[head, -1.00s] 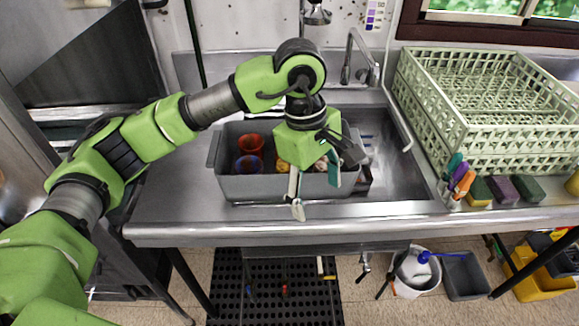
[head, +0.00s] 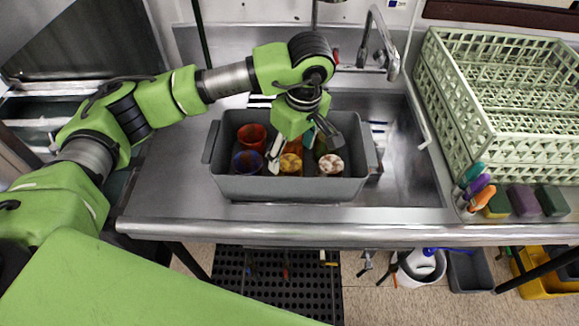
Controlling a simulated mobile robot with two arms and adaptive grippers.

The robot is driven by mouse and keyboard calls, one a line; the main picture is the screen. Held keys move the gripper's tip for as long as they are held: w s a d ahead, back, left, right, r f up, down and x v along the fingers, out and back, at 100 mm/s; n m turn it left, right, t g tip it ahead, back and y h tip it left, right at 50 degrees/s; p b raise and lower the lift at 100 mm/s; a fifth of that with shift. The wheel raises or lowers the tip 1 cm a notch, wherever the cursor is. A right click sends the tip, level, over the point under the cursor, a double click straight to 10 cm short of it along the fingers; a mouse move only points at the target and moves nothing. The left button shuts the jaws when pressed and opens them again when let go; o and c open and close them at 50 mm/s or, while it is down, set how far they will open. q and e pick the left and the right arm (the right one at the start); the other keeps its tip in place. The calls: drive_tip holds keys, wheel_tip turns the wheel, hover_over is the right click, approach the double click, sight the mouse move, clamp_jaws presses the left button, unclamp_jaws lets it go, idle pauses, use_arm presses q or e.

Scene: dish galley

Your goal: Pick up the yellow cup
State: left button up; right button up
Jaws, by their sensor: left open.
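The yellow cup (head: 290,165) stands in the grey bin (head: 290,188), near the middle of its front side. My left gripper (head: 292,154) points down into the bin, right over the yellow cup. Its jaws are open, with one light finger at the cup's left side and the other fingers to its right. I cannot tell whether any finger touches the cup. The gripper hides part of the bin's middle and back. My right gripper is not in view.
In the bin, a red cup (head: 252,134) and a blue cup (head: 247,163) stand to the left, a whitish cup (head: 331,165) to the right. A green dish rack (head: 450,120) stands at the right. The faucet (head: 382,45) rises behind the sink.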

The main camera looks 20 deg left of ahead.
sight(290, 163)
use_arm(q)
wheel_tip(290, 163, down, 2)
drive_tip(key=shift+a+f+p, duration=0.15)
drive_tip(key=shift+f+p, duration=0.1)
drive_tip(key=shift+p, duration=0.15)
drive_tip(key=f, duration=0.3)
drive_tip(key=shift+w+a+f+p, duration=0.1)
drive_tip(key=shift+w+a+p, duration=0.15)
drive_tip(key=shift+p, duration=0.15)
drive_tip(key=shift+f, duration=0.15)
drive_tip(key=c, duration=1.2)
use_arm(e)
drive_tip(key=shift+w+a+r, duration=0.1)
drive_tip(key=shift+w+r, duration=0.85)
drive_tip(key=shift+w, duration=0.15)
